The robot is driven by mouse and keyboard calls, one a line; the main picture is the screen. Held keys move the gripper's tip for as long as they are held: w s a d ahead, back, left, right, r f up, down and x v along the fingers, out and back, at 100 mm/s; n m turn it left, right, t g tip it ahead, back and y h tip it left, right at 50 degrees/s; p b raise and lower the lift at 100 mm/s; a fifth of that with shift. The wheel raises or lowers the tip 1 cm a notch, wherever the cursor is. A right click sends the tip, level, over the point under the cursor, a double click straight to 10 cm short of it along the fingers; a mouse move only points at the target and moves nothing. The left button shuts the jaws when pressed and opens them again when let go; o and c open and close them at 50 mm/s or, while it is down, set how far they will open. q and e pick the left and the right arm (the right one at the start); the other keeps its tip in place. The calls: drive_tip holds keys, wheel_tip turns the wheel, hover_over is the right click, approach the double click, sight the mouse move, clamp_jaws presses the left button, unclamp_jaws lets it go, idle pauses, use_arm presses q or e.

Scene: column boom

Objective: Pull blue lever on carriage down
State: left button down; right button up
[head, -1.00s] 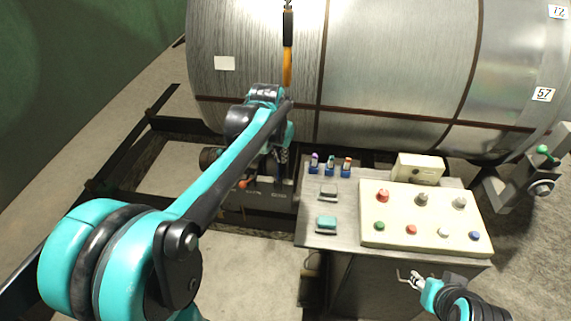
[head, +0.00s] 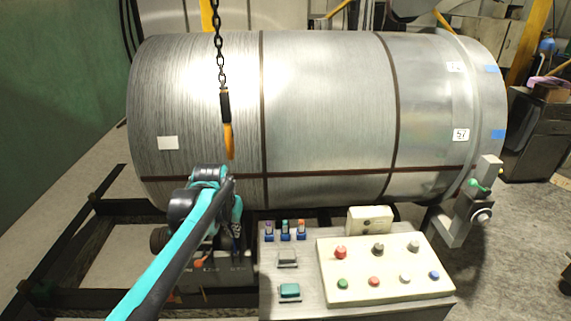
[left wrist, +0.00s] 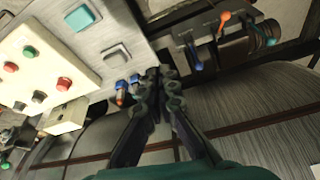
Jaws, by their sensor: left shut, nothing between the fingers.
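The carriage (head: 205,280) is a dark unit beside the console, below the large metal drum. Its blue lever (left wrist: 193,57) shows in the left wrist view, on a dark panel with an orange-red lever (left wrist: 224,18) beside it. My left gripper (head: 237,230) is over the carriage. In the left wrist view its fingers (left wrist: 161,73) are together and empty, to the left of the blue lever, with a visible gap. My right gripper is out of view.
The drum (head: 325,110) fills the back. A chain with an orange hook (head: 228,140) hangs above my left arm.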

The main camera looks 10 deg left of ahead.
use_arm(q)
drive_tip(key=s+d+f+t+b, duration=0.1)
drive_tip(key=s+d+f, duration=0.2)
drive_tip(key=s, duration=0.7)
drive_tip(key=s+d+f+t+b, duration=0.1)
drive_tip(key=s+d+f, duration=0.3)
drive_tip(key=s, duration=0.5)
drive_tip(key=shift+s+d+m+t+b, duration=0.35)
drive_tip(key=shift+d+t, duration=0.25)
drive_tip(key=shift+t, duration=0.2)
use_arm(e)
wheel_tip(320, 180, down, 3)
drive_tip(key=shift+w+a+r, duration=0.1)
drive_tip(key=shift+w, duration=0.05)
use_arm(q)
drive_tip(key=shift+r, duration=0.1)
